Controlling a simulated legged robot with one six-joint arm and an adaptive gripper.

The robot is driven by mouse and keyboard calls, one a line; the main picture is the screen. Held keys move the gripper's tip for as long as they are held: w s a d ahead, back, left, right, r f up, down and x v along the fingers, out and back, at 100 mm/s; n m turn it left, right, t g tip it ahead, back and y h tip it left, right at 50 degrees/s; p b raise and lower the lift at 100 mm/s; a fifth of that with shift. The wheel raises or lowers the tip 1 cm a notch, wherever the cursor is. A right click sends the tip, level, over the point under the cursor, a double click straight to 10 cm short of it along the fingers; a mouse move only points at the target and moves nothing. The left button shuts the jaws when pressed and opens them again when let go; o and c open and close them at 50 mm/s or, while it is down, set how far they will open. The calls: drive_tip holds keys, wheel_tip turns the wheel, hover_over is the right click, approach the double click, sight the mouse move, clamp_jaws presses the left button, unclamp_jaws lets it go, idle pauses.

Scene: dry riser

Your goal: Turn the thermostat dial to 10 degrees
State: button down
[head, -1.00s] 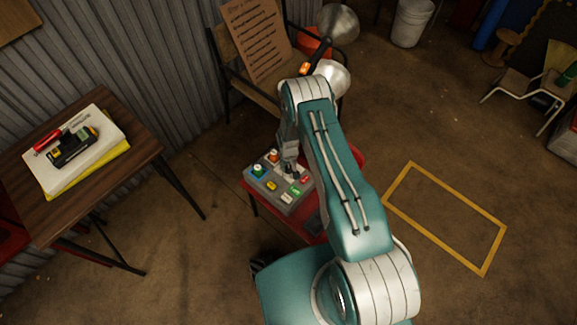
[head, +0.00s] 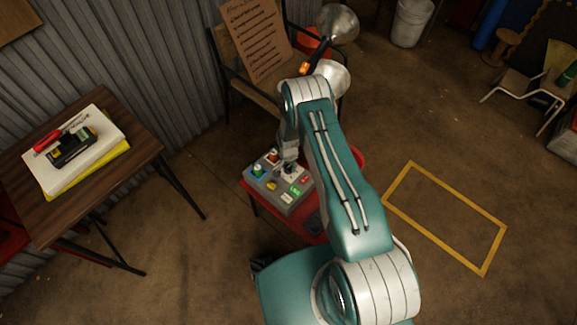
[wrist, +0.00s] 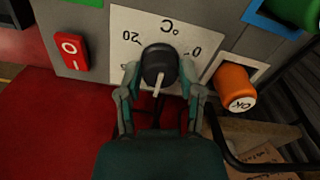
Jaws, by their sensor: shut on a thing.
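The thermostat dial (wrist: 160,66) is a black round knob with a white pointer line, on a white plate (wrist: 123,20) marked °C, 20 and 0. In the wrist view the marks read upside down, with 20 at the left and 0 at the right. The pointer aims down the picture, tilted slightly left. My gripper (wrist: 159,77) has a finger on each side of the knob and is shut on it. The lower part of the plate is hidden by my gripper. In the head view my gripper (head: 289,168) is over the grey control box (head: 266,186), covering the dial.
An orange OK button (wrist: 234,87) sits close right of the dial, and a red rocker switch (wrist: 71,51) to its left. A green control (wrist: 296,10) is at the upper right. The box stands on a red surface (head: 254,193).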

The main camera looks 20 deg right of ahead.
sight(288, 166)
drive_tip(key=shift+s+f, duration=0.1)
idle(0.3)
drive_tip(key=shift+c, duration=1.2)
unclamp_jaws()
drive_tip(key=shift+a, duration=0.1)
wheel_tip(288, 166, up, 12)
